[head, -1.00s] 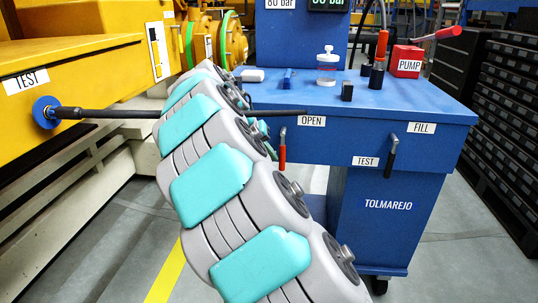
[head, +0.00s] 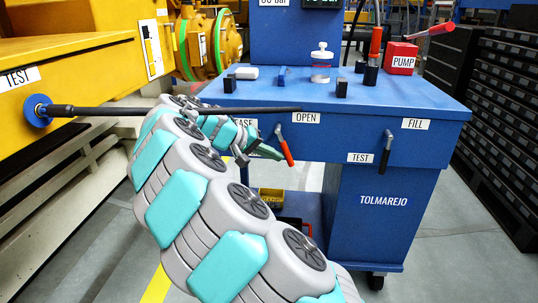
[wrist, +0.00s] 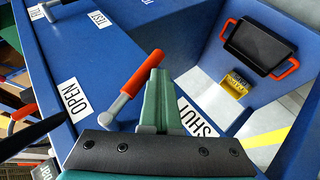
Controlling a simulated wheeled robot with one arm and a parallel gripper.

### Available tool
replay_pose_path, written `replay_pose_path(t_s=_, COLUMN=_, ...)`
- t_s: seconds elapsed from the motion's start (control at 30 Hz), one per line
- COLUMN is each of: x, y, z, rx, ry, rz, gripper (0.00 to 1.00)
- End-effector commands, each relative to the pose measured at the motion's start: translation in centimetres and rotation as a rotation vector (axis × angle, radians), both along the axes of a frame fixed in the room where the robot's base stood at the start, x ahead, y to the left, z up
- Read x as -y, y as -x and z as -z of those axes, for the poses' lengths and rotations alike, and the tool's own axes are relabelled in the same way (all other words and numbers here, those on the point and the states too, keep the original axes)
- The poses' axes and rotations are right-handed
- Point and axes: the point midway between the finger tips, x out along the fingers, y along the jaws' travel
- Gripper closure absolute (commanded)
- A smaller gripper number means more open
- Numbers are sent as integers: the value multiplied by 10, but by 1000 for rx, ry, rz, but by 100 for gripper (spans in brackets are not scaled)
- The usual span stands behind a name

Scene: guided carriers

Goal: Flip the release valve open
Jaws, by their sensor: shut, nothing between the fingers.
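The release valve lever (head: 286,150), with a red-orange grip, is on the front of the blue console (head: 340,110). It slants down to the right from its pivot, below the OPEN label (head: 306,118). In the wrist view the lever (wrist: 143,72) lies between the OPEN label (wrist: 75,95) and the partly hidden SHUT label (wrist: 200,118). My gripper (head: 272,153) is shut and empty, just left of the lever. In the wrist view its green fingers (wrist: 157,88) are beside the grip, on the SHUT side; I cannot tell whether they touch.
A black hose (head: 180,110) runs from the yellow machine's TEST port across the console front above my gripper. A black lever (head: 387,150) hangs at the right, near TEST and FILL labels. A black tray (wrist: 262,45) and yellow box (wrist: 237,85) are below.

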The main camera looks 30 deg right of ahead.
Motion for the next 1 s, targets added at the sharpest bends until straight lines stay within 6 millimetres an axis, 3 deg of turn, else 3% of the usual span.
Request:
replay_pose_path(t_s=0.27, x=15, y=10, z=2, rx=-150, ry=222, rz=0, gripper=100)
replay_pose_path(t_s=0.7, x=36, y=25, z=-10, rx=-147, ry=220, rz=1, gripper=100)
replay_pose_path(t_s=0.83, x=42, y=28, z=-14, rx=-224, ry=331, rz=2, gripper=100)
replay_pose_path(t_s=1.0, x=47, y=32, z=-23, rx=-222, ry=332, rz=1, gripper=100)
